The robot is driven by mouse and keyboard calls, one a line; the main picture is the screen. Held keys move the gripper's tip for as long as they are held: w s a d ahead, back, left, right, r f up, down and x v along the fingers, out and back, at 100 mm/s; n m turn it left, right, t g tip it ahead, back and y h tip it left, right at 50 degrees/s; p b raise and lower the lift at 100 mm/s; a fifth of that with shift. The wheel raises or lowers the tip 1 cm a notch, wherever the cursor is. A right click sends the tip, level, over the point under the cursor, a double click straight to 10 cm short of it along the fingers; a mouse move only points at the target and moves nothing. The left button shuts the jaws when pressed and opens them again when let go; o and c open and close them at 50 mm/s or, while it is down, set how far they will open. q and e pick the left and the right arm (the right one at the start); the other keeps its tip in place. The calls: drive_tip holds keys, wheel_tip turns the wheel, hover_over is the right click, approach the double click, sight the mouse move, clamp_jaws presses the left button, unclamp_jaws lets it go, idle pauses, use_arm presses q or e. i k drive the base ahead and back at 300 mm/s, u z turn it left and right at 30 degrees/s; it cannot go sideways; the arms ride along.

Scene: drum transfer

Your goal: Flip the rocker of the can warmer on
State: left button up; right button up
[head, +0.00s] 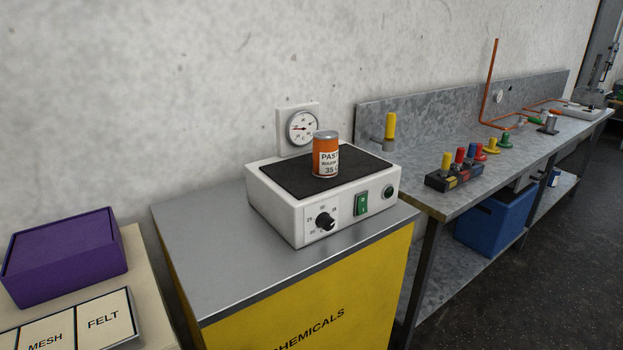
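The can warmer (275,210) is a white box with a black top plate, standing on a yellow cabinet with a grey top. I cannot tell the rocker's position for sure at this size. An orange and white can (326,158) labelled "PAST… 35" stands upright on the black plate. Neither of my grippers shows in the head view.
The yellow chemicals cabinet (210,290) has free room around the warmer. A dial gauge (301,127) is on the wall behind. A purple box (65,255) stands at left.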

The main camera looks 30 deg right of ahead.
sight(361, 209)
drive_tip(key=z, duration=0.9)
drive_tip(key=k, duration=0.85)
drive_tip(key=u, duration=0.65)
drive_tip(key=k, duration=0.45)
drive_tip(key=z, duration=0.6)
drive_tip(key=i, duration=0.65)
drive_tip(key=z, duration=0.4)
drive_tip(key=i, duration=1.15)
drive_tip(key=u, duration=0.75)
